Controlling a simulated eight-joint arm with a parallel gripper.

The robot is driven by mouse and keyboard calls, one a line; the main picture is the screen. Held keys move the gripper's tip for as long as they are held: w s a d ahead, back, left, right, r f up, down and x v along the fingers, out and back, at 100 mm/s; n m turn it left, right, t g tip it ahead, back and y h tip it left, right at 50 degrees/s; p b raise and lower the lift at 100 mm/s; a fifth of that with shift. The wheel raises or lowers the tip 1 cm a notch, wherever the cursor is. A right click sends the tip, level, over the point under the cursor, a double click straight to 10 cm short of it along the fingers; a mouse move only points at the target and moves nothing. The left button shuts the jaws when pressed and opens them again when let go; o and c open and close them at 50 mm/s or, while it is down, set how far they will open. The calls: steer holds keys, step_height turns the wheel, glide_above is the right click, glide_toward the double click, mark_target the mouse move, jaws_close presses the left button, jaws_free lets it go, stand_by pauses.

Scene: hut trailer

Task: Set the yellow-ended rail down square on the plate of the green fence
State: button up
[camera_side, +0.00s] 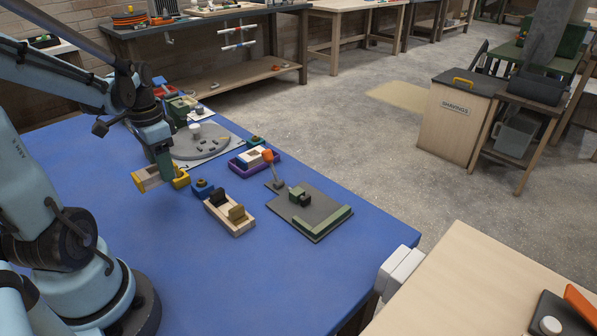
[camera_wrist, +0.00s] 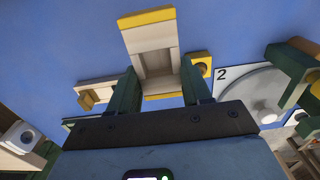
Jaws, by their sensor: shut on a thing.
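My gripper (camera_side: 161,166) is shut on the pale wooden yellow-ended rail (camera_side: 153,179), above the left part of the blue table. In the wrist view the green fingers stand on either side of the rail (camera_wrist: 151,44); one yellow end points away and another yellow part shows near the gripper. I cannot tell the gap under the rail. The dark plate (camera_side: 291,215) lies to the right, well apart from my gripper. The green fence (camera_side: 325,225) runs along its near right edge.
A wooden tray (camera_side: 241,231) with dark and tan blocks and a blue piece (camera_side: 203,188) lie between my gripper and the plate. A purple tray (camera_side: 270,167) and a round grey disc (camera_side: 205,150) are behind. The table's near middle is clear.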

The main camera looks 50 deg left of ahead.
glide_above(155, 196)
step_height(155, 196, down, 4)
steer(key=shift+r, duration=0.1)
steer(key=shift+d+f, duration=0.1)
steer(key=shift+f, duration=1.85)
steer(key=shift+f, duration=0.15)
steer(key=o, duration=1.2)
steer(key=shift+o, duration=0.2)
